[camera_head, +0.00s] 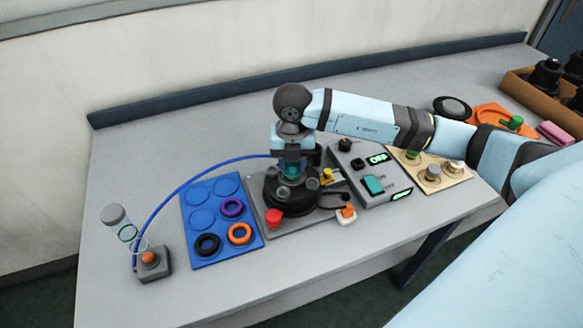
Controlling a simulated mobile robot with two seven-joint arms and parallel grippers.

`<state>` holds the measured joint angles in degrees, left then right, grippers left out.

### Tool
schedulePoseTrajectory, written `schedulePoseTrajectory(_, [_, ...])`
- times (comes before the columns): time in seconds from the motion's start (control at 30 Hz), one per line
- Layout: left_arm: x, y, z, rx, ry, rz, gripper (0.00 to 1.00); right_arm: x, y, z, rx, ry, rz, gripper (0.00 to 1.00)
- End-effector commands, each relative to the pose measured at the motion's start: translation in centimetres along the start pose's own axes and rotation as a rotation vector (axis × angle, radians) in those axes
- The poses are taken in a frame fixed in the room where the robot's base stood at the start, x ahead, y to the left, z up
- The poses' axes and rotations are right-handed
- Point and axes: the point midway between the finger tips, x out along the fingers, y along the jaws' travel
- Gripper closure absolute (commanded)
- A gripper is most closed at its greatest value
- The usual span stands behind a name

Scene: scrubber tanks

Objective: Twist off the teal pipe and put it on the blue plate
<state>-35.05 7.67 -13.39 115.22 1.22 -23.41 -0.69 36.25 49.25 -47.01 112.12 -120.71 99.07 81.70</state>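The blue plate (191,240) lies flat on the table at left of centre, with round outlines marked on it. A black ring (208,253), a purple ring (232,216) and an orange ring (240,241) lie on its near and right parts. My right gripper (291,168) points down over the black round base (292,198) of a device just right of the plate. A small patch of teal, seemingly the teal pipe (291,174), shows at its fingers. The gripper hides most of it, and whether the fingers grip it is unclear. My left gripper is out of view.
A blue hose (181,184) arches over the plate to a small grey box with an orange knob (149,258) and a clear tube. A grey control box (372,184), a tan board (441,178) and an orange tray (490,114) lie to the right. The far-left table is clear.

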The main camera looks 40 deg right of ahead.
Motion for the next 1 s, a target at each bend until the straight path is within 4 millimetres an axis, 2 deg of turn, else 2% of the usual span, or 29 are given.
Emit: schedulePoseTrajectory(1.0, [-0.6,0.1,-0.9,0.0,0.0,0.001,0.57,-1.8,0.0,0.0,0.0,0.0,0.0,1.0])
